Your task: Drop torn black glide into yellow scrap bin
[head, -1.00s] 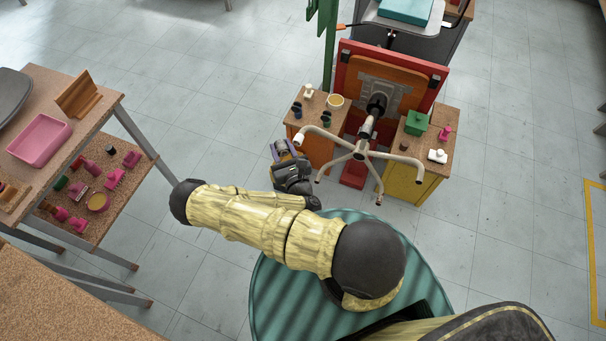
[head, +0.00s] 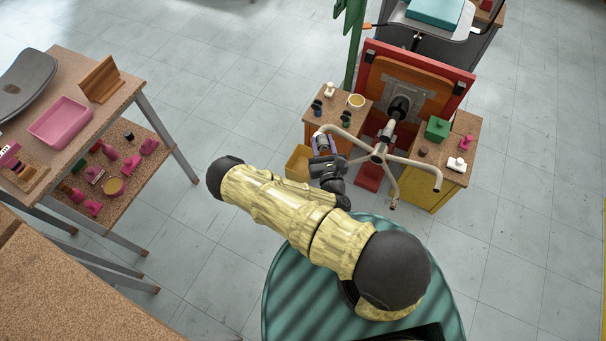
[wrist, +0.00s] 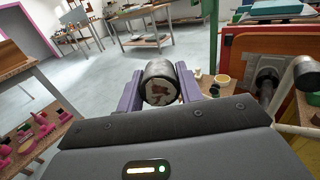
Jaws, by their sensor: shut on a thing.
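The torn black glide (wrist: 160,85) is a short dark cylinder with a ragged white and brown end face. My gripper (wrist: 160,92) is shut on it, with one purple finger on each side. In the head view my gripper (head: 322,147) is beside the left legs of the upturned chair base (head: 380,155), and the glide cannot be made out there. The yellow scrap bin (head: 297,164) stands on the floor just left of my gripper, partly hidden by my arm. I cannot see what is inside it.
The chair's bent metal legs reach out close to my gripper. Cabinets (head: 455,150) with small parts flank the chair. A table (head: 125,85) with a pink tray (head: 60,122) and a lower shelf stand at left. The floor between is clear.

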